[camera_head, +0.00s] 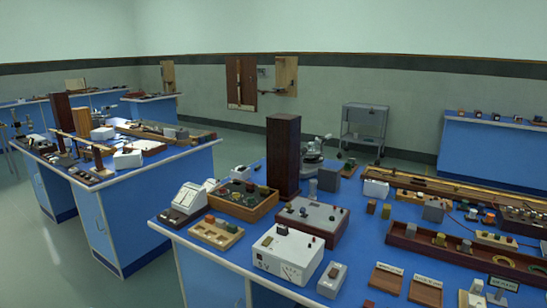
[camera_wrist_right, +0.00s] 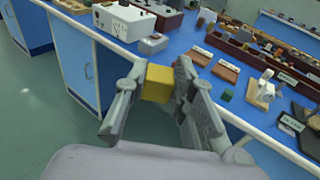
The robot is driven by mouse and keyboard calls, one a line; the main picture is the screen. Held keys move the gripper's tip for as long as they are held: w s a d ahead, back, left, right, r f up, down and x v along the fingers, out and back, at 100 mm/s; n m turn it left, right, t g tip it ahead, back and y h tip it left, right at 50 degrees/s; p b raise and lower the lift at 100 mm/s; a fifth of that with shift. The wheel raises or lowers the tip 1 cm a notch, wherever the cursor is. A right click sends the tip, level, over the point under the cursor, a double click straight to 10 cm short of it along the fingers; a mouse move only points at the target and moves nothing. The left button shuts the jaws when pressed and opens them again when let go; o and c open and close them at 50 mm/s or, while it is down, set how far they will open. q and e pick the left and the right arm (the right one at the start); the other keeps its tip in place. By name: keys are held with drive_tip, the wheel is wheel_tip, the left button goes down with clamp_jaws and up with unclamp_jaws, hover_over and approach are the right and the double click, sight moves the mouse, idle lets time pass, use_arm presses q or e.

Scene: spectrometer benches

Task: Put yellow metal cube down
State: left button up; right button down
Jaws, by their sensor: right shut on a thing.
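The yellow metal cube (camera_wrist_right: 157,83) shows in the right wrist view, between the fingers of my right gripper (camera_wrist_right: 155,92). The gripper is shut on it. The cube is held in front of the near edge of the blue bench (camera_wrist_right: 236,108), with the floor and the bench's side behind it. In the head view, neither gripper shows and I do not see the held cube. The blue bench (camera_head: 362,236) fills the right foreground there.
Wooden trays (camera_head: 386,277), a white meter box (camera_head: 287,251) and a small grey box (camera_head: 332,279) stand near the bench's front edge. A long dark red tray (camera_head: 450,252) lies behind. Small bare blue patches lie between them. Another crowded bench (camera_head: 170,155) is at the left.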

idle(0.8)
drive_tip(key=w+d+r+m+g+h, duration=0.1)
drive_tip(key=w+d+r+m+h, duration=0.1)
drive_tip(key=w+d, duration=0.7)
drive_tip(key=w+d+r+m+g+h, duration=0.1)
drive_tip(key=w+d+m+h, duration=0.3)
drive_tip(key=w+d, duration=0.5)
drive_tip(key=w+r+h, duration=0.1)
drive_tip(key=w+h, duration=0.1)
drive_tip(key=w, duration=0.3)
drive_tip(key=shift+w+d+g+h, duration=0.25)
drive_tip(key=shift+d+g+h, duration=0.05)
drive_tip(key=shift+d, duration=0.05)
drive_tip(key=shift+f, duration=0.1)
wheel_tip(320, 180, down, 20)
drive_tip(key=b, duration=0.5)
drive_tip(key=shift+r, duration=0.2)
drive_tip(key=shift+f, duration=0.25)
drive_tip(key=c, duration=1.3)
unclamp_jaws()
drive_tip(key=shift+c, duration=0.2)
